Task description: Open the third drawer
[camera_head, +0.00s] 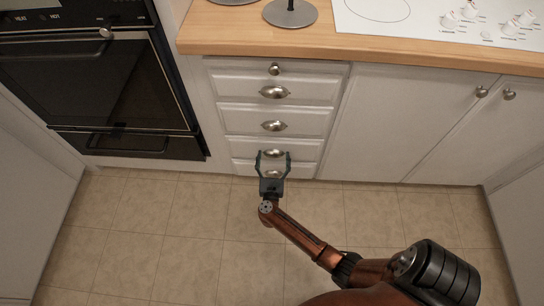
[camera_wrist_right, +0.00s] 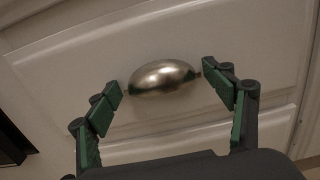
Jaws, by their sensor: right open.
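In the right wrist view, a cup pull (camera_wrist_right: 163,75) sits between the two green-padded fingers of the right gripper (camera_wrist_right: 160,82). The fingers are open on either side of it, with no clear grip on it. The left gripper is not in view.
A black oven (camera_head: 100,95) stands left of the drawers. White cupboard doors (camera_head: 405,120) with round knobs are at the right. A wooden counter (camera_head: 240,35) with a white hob (camera_head: 430,18) overhangs above. The tiled floor (camera_head: 150,225) in front is clear.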

